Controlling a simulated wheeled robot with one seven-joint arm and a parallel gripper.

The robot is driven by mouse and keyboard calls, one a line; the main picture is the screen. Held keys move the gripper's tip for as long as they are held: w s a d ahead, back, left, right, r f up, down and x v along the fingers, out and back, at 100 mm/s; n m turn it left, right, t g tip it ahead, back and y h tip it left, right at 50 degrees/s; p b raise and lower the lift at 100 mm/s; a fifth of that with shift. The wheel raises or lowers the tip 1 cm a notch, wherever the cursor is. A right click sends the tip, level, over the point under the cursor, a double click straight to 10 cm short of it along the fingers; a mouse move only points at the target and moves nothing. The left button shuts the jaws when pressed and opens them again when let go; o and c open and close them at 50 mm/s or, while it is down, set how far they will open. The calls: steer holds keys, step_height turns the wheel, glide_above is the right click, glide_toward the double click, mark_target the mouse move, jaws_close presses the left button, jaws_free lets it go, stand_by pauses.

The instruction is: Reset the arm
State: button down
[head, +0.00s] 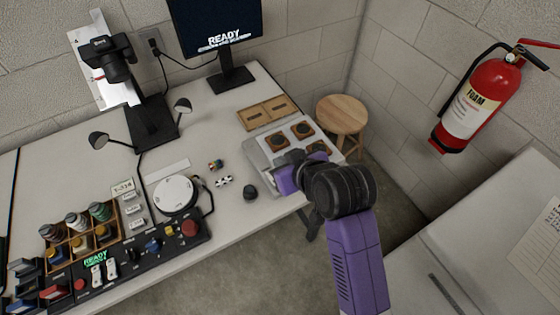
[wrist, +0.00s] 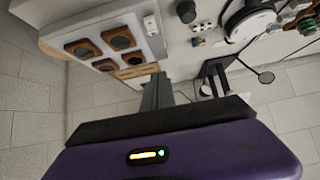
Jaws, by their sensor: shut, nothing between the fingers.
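My purple arm reaches up from the bottom of the head view, with a dark wrist joint and my gripper (head: 289,160) over the right end of the white table (head: 225,245). In the wrist view my gripper (wrist: 156,92) is shut with its dark fingers together and nothing between them. It is close to the pale tray (head: 262,158) in the head view and hides part of it. The tray holds several wooden squares (head: 303,130) with dark discs; they also show in the wrist view (wrist: 118,38). I cannot tell the height of my fingers above the table.
A round white dial (head: 176,194), a dark knob (head: 250,192), small dice-like pieces (head: 223,181), a control panel and a rack of spools (head: 77,222) stand on the table. A camera stand and monitor (head: 215,25) are behind. A stool (head: 342,114) and fire extinguisher (head: 478,98) are right.

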stand_by(0.4)
steer(key=w+r+m+t, duration=0.1)
steer(key=w+r+t, duration=0.2)
steer(key=r, duration=0.3)
steer(key=s+d+r+m+t, duration=0.1)
steer(key=s+d+t, duration=0.35)
steer(key=d, duration=0.25)
steer(key=s+d+m+h, duration=0.1)
steer(key=s+d, duration=0.4)
steer(key=s, duration=0.6)
steer(key=s+d+f+m+h, duration=0.1)
steer(key=s+d, duration=0.4)
steer(key=s, duration=0.7)
steer(key=s+d+m+h, duration=0.2)
steer(key=s+d, duration=0.3)
steer(key=s, duration=0.6)
steer(key=shift+s+d+f+m+g+h, duration=0.2)
steer(key=shift+d+f+m+g+h, duration=0.2)
steer(key=shift+h, duration=0.3)
steer(key=shift+a, duration=0.15)
